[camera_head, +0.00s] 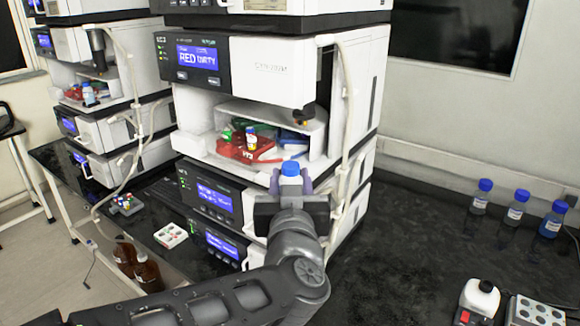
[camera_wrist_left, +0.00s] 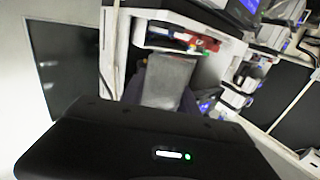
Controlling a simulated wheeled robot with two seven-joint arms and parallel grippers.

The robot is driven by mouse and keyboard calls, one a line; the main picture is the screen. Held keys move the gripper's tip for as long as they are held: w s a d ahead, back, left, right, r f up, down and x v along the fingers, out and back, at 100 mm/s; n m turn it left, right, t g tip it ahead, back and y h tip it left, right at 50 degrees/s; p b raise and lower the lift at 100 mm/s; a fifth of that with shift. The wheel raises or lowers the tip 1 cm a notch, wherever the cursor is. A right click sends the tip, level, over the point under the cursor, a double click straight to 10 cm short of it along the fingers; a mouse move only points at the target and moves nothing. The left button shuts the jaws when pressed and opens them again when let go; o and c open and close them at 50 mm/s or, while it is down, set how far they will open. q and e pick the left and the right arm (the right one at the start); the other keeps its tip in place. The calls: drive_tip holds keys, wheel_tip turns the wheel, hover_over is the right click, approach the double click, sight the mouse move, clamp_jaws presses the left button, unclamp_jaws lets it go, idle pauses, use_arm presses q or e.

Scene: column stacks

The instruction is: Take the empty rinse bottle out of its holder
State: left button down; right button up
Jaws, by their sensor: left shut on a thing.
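A bottle with a blue cap (camera_head: 291,168) is between the purple fingers of my left gripper (camera_head: 292,184), in front of the middle instrument stack. The gripper is shut on it, and the bottle looks upright. The gripper hides its lower part, so I cannot tell whether it is empty. In the left wrist view a pale, see-through body (camera_wrist_left: 168,80) shows between the dark fingers. It looks like the same bottle. No holder is clearly visible beneath it. My right gripper is not in view.
The open bay behind holds a red rack (camera_head: 248,152) with small vials. Blue-capped bottles (camera_head: 515,208) stand on the black bench (camera_head: 415,240) at the right. A white-topped device (camera_head: 478,300) and a grey rack (camera_head: 535,312) are at the front right. Tubing (camera_head: 345,130) hangs along the stack.

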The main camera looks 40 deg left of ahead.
use_arm(q)
drive_tip(key=shift+s+d, duration=0.3)
drive_tip(key=shift+s, duration=0.05)
drive_tip(key=shift+w, duration=0.1)
idle(0.4)
